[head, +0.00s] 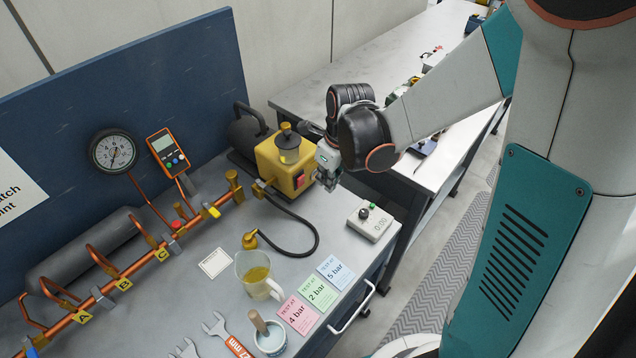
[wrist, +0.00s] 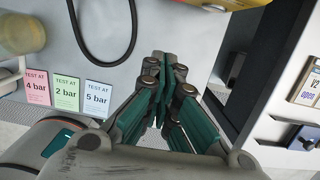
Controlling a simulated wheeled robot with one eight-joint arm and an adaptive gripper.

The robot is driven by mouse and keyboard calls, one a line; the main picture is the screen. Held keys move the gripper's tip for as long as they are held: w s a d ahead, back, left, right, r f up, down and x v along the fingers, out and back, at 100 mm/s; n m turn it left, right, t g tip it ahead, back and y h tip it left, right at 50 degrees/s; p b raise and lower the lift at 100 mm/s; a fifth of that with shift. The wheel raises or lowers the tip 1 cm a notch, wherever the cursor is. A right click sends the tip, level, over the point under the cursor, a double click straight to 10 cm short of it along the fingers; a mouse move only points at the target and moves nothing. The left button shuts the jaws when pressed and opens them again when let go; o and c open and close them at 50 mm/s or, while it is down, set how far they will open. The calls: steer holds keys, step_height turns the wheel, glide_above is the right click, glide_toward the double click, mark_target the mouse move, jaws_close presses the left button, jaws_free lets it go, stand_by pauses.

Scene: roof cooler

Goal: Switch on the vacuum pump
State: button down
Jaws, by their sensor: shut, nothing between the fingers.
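The vacuum pump (head: 281,163) stands at the back right of the bench in the head view, with a yellow body and a dark motor behind it. A red switch (head: 299,181) in a dark frame shows on its front right face; I cannot tell its position. My gripper (head: 328,168) is just right of the pump, near the switch; I cannot tell whether it touches. In the wrist view my gripper (wrist: 166,68) is shut and empty, its fingers together. Only a sliver of yellow, probably the pump, shows at the upper right there.
A black hose (head: 312,228) curves in front of the pump. A jug (head: 258,275) of yellow liquid and coloured test cards (head: 318,292) stand nearer. A second bench (head: 330,78) lies behind.

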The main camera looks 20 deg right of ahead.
steer(key=r, duration=0.1)
steer(key=s+r, duration=0.1)
steer(key=d+r+p, duration=0.1)
steer(key=r, duration=0.1)
steer(key=shift+s+r, duration=0.1)
steer(key=shift+s, duration=0.15)
stand_by(0.3)
